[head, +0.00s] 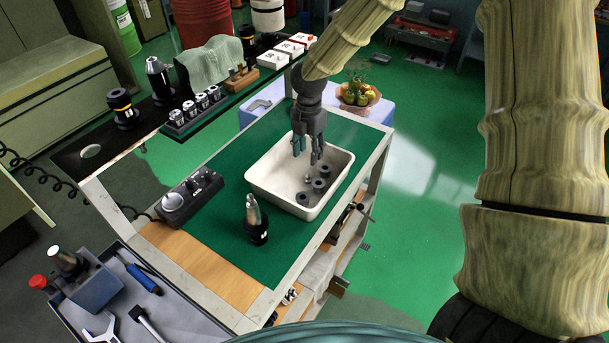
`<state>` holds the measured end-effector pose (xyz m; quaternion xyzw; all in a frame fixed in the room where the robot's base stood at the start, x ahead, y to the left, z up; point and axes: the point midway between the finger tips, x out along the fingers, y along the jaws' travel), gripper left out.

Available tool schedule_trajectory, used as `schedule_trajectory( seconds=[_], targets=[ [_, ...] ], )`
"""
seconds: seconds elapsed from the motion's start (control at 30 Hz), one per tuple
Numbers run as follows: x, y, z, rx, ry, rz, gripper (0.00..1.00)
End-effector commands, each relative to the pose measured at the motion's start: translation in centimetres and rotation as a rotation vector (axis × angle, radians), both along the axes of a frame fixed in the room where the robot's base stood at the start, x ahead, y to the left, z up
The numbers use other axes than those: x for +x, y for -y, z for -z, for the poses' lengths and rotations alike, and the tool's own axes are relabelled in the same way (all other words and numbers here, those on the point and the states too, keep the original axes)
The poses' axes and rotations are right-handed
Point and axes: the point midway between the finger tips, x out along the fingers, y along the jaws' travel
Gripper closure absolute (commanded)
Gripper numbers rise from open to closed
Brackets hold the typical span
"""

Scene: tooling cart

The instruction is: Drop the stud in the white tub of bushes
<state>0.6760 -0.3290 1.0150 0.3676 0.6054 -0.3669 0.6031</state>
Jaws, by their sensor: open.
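The white tub (268,187) stands on the green top of the cart. Several dark grey ring-shaped bushes (320,185) lie on its floor, towards the right side. My gripper (306,156) points down over the tub's inside, with its fingers apart and nothing seen between them. A small light grey piece (308,178), which looks like the stud, shows just below the fingertips, beside the bushes. It is too small to tell exactly how it rests.
A dark tool holder with a metal tip (257,220) stands close to the tub's front left. A grey control box (188,196) lies further left. A raised shelf holds tool holders and a green cloth (209,62).

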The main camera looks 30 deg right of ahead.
Motion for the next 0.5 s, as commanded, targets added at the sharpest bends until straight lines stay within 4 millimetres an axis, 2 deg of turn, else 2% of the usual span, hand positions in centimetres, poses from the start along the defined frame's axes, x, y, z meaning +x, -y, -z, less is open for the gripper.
schedule_trajectory(
  seconds=[0.2,0.5],
  targets=[
    [0.1,0.1,-4.0,0.001,0.004,0.0,0.58],
    [0.1,0.1,-7.7,0.002,0.001,0.0,0.58]
  ],
)
